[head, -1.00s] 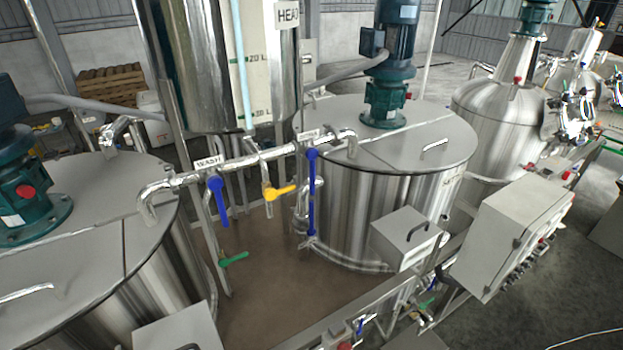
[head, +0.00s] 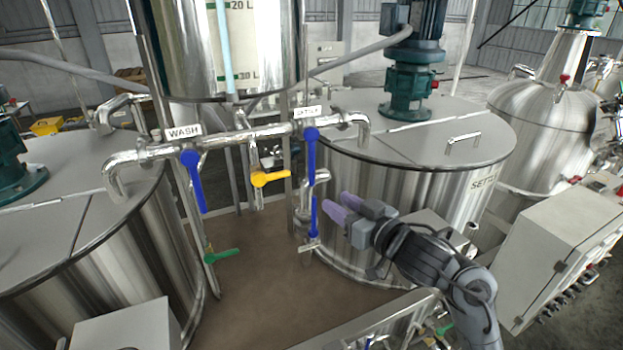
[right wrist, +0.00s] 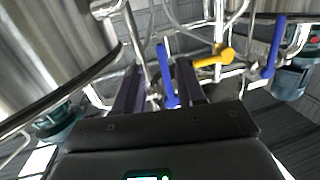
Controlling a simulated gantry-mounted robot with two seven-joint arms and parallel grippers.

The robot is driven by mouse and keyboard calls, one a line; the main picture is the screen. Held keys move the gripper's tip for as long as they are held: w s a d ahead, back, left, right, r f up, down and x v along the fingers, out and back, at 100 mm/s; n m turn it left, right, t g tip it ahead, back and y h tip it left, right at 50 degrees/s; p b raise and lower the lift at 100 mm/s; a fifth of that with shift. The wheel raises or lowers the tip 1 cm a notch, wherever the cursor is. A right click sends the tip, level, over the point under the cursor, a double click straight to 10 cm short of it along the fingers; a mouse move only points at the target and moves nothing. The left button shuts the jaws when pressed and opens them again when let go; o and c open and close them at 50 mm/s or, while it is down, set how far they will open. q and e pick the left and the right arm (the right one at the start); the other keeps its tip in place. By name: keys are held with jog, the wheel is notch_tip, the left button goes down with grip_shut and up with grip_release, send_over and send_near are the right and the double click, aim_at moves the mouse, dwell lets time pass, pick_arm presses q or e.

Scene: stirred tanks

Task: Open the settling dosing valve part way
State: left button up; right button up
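The settling dosing valve has a blue lever (head: 311,155) hanging down from the pipe just under the right-hand label, whose text is hard to read. A second blue handle (head: 314,216) sits lower on the pipework below it. My right gripper (head: 335,206) comes in from the lower right, with purple fingers pointing left towards this pipework. Its fingers are apart and hold nothing that I can see. In the right wrist view a blue lever (right wrist: 166,75) shows between and beyond the fingers; contact cannot be told. My left gripper is not in view.
A yellow valve handle (head: 271,178) and the blue wash lever (head: 194,182) are further left on the same pipe. A green handle (head: 222,255) is lower left. The settling tank (head: 455,205) stands close behind my right arm. The floor between the tanks is clear.

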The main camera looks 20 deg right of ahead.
aim_at(314, 167)
jog(key=shift+t, duration=0.5)
jog(key=w+a+r, duration=0.1)
jog(key=w, duration=0.2)
jog(key=w+a+r, duration=0.1)
jog(key=w+r, duration=0.1)
jog(key=w, duration=0.2)
jog(key=w+r, duration=0.1)
jog(key=w, duration=0.2)
jog(key=shift+w+a+r+p, duration=0.2)
jog(key=shift+a+p, duration=0.2)
grip_shut()
